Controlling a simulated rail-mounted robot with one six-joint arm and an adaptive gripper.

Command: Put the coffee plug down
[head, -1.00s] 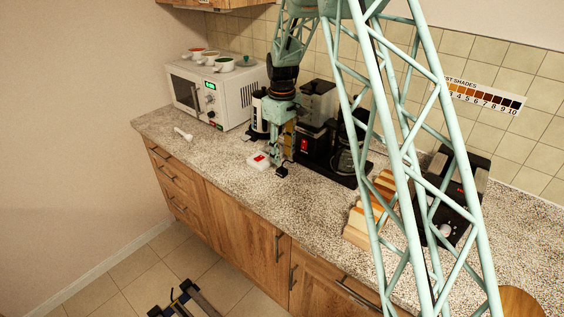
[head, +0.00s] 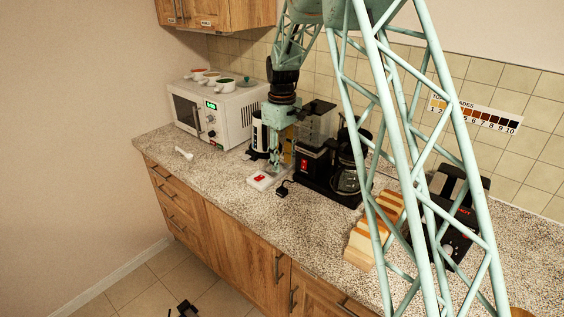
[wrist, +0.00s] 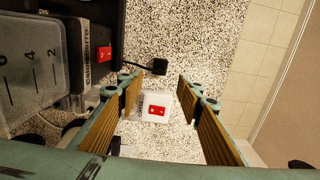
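The coffee plug (head: 282,190), a small black block with a dark cord, lies on the speckled counter in front of the coffee maker. In the wrist view the plug (wrist: 159,66) lies on the counter beyond my fingertips, with its cord running left. My gripper (head: 275,168) is above the counter, a little behind the plug. In the wrist view my gripper (wrist: 158,92) is open, its two fingers wide apart with nothing held. A white box with a red switch (wrist: 154,107) shows between the fingers; in the head view this box (head: 260,180) sits just left of the plug.
The black coffee maker (head: 312,160) with its glass carafe stands right of my gripper. A white microwave (head: 215,112) with bowls on top stands at the left. Sliced bread (head: 375,230) and a toaster (head: 450,225) are to the right. The front counter strip is largely clear.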

